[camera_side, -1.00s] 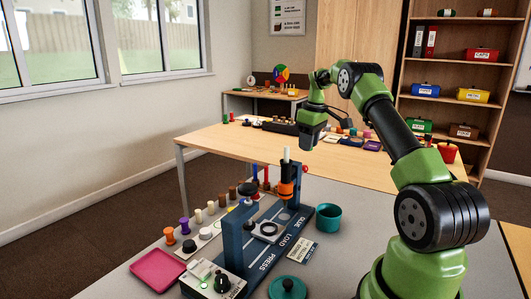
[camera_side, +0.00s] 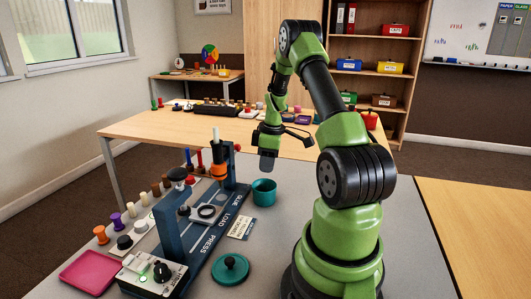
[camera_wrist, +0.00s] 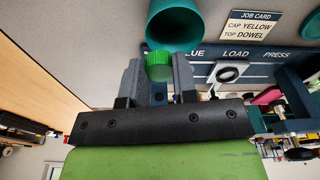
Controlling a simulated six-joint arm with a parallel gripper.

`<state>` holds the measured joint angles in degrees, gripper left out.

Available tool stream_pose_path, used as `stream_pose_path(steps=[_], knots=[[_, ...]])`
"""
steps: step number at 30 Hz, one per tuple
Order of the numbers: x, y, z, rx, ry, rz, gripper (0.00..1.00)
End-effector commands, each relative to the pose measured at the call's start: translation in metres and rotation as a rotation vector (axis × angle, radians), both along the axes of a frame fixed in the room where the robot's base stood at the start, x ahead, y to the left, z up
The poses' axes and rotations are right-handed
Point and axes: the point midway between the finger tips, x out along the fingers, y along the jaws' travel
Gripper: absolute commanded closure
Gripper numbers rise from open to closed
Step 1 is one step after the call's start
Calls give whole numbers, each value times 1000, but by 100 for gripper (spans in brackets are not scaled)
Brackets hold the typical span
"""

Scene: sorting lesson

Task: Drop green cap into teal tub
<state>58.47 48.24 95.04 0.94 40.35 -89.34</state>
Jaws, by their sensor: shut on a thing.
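My gripper (camera_wrist: 159,75) is shut on the green cap (camera_wrist: 159,66) in the wrist view, one finger on each side of it. The teal tub (camera_wrist: 171,32) is close ahead of the cap, its open mouth facing my camera. In the side view my gripper (camera_side: 267,165) hangs pointing down just above and behind the teal tub (camera_side: 264,193). The cap cannot be made out in the side view.
A blue press stand (camera_side: 224,208) marked glue, load and press is left of the tub. A job card (camera_side: 241,227) and a teal lid (camera_side: 230,270) lie nearby. A pink tray (camera_side: 89,271) and a row of pegs are farther left.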

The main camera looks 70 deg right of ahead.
Motion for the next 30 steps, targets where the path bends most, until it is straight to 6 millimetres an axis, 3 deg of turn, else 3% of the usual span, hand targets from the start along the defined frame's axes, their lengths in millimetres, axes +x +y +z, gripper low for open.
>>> stream_pose_path(steps=[9, 20, 21, 24, 30], knots=[[0, 0, -32, 2, 2, -1, 95], [0, 0, -37, 0, 2, -1, 95], [0, 0, -36, 0, 2, -1, 66], [0, 0, -36, 0, 2, -1, 44], [0, 0, -36, 0, 2, -1, 44]])
